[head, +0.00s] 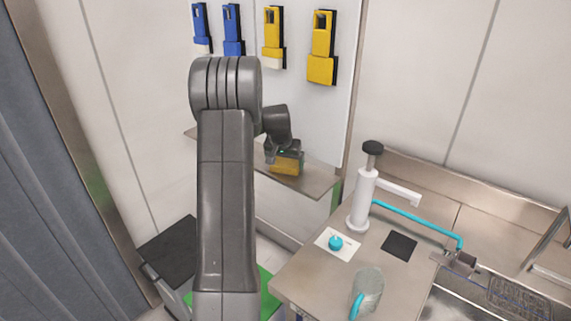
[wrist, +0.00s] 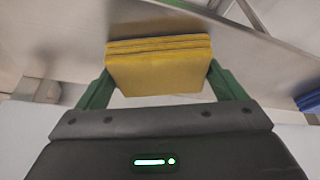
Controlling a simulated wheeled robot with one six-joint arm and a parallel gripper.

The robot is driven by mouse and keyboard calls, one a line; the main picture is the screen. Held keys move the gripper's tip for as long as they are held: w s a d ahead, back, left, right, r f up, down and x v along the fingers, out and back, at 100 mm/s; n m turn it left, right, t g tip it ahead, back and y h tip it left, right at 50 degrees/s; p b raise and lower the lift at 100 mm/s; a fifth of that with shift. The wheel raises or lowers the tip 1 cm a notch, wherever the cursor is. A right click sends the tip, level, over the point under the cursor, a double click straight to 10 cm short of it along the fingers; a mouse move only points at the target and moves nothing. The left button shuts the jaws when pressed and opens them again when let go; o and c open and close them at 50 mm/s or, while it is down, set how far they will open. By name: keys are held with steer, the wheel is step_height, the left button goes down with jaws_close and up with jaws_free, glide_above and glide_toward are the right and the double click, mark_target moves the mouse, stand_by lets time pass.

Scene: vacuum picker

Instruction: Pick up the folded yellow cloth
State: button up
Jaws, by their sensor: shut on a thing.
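The folded yellow cloth (wrist: 159,74) sits between the two green fingers of my gripper (wrist: 160,88) in the wrist view, with its stacked folds facing up in the picture. The fingers touch its left and right sides. In the head view the yellow cloth (head: 286,165) is at the metal shelf (head: 318,181) below the wall panel, and my gripper (head: 283,155) is shut on it from above. My gripper partly hides the cloth's top there. I cannot tell whether the cloth rests on the shelf or is just above it.
Blue holders (head: 233,30) and yellow holders (head: 322,48) hang on the panel above the shelf. At the right a steel counter (head: 317,280) carries a white pump (head: 363,195), a clear mug (head: 369,288), a black square (head: 399,246) and a cyan knob (head: 335,242).

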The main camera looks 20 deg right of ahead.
mark_target(286, 161)
steer(key=shift+r, duration=0.65)
steer(key=shift+b+v, duration=0.65)
steer(key=shift+v, duration=0.35)
steer(key=s+a+b, duration=0.4)
steer(key=s+a, duration=0.6)
steer(key=s, duration=0.3)
steer(key=shift+s+a, duration=0.2)
steer(key=shift+s, duration=0.2)
